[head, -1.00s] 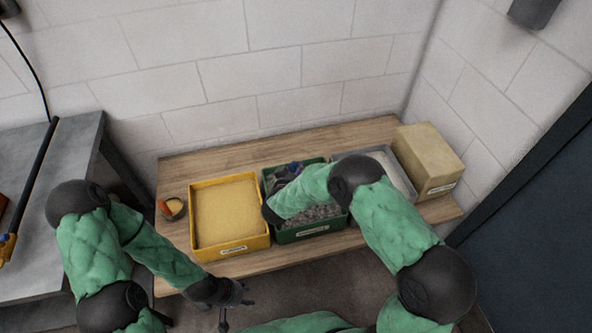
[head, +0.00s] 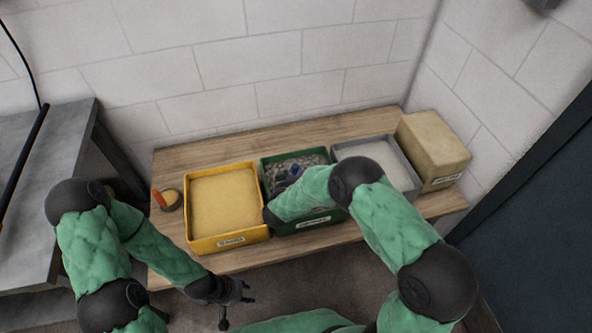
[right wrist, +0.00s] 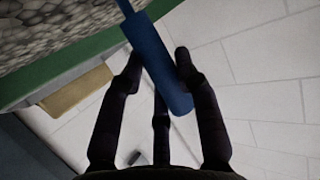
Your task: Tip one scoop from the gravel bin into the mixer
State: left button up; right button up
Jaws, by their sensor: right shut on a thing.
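The green gravel bin (head: 312,222) stands on the wooden table, with grey gravel (head: 308,160) inside. My right gripper (right wrist: 158,62) is shut on the blue handle (right wrist: 166,80) of the scoop. In the head view the blue part (head: 294,171) shows over the gravel, and my forearm covers much of the bin. In the right wrist view the handle runs up toward the gravel beside the green rim; the scoop's bowl is out of view. My left gripper (head: 236,308) is open and empty in front of the table. I see no mixer.
A yellow bin (head: 229,240) of sand is left of the green bin. A grey bin (head: 407,160) with pale contents and a tan block (head: 432,150) are right of it. A grey bench (head: 60,150) is further left.

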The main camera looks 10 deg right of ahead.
jog(key=shift+s+p, duration=0.75)
jog(key=shift+s, duration=2.25)
jog(key=w+r+p, duration=0.1)
jog(key=r+p, duration=0.5)
jog(key=r, duration=0.2)
jog(key=w+r+p, duration=0.2)
jog(key=r+p, duration=0.4)
jog(key=r, duration=0.1)
jog(key=shift+w+r, duration=0.3)
jog(key=shift+r, duration=0.1)
